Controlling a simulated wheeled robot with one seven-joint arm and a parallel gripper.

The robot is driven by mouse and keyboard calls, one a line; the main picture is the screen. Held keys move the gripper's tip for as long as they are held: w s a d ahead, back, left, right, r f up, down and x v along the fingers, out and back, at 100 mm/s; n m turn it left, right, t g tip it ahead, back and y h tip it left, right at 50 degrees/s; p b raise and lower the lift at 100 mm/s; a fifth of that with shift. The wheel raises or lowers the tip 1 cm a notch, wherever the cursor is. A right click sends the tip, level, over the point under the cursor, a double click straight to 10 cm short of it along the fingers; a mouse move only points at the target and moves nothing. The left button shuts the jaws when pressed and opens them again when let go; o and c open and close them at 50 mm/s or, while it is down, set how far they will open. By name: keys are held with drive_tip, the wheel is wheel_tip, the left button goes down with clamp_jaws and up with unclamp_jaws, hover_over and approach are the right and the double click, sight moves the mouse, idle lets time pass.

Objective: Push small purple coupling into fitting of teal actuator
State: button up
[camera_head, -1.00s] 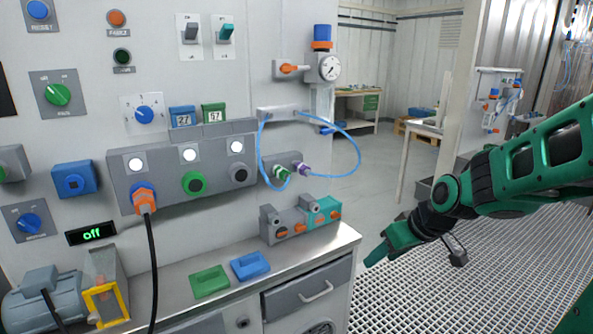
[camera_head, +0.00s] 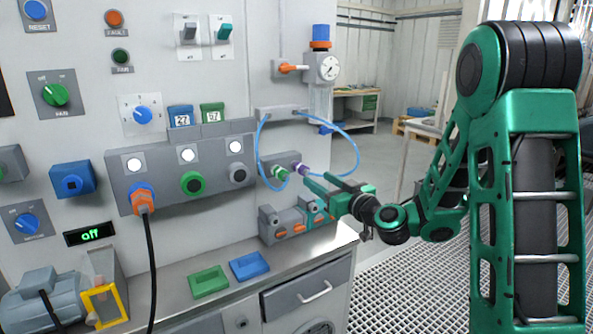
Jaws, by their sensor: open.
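The small purple coupling (camera_head: 302,169) sits in a grey wall holder, beside a green coupling (camera_head: 281,174). A blue hose loops to the right from it. The teal actuator (camera_head: 311,218) is at the right end of the grey block on the bench, below the couplings. My gripper (camera_head: 316,177) is open, its fingers pointing left, just right of and slightly below the purple coupling. I cannot tell whether a finger touches it. My gripper and arm hide part of the teal actuator, and its fitting is not clear.
Blue hose loops (camera_head: 357,158) hang close above my gripper. The grey block (camera_head: 268,232) with orange parts stands on the bench. A green tray (camera_head: 209,282) and a blue tray (camera_head: 249,266) lie in front.

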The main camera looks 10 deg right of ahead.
sight(308, 174)
drive_tip(key=shift+x, duration=4.5)
clamp_jaws()
drive_tip(key=shift+s+f, duration=0.1)
drive_tip(key=shift+v, duration=2.85)
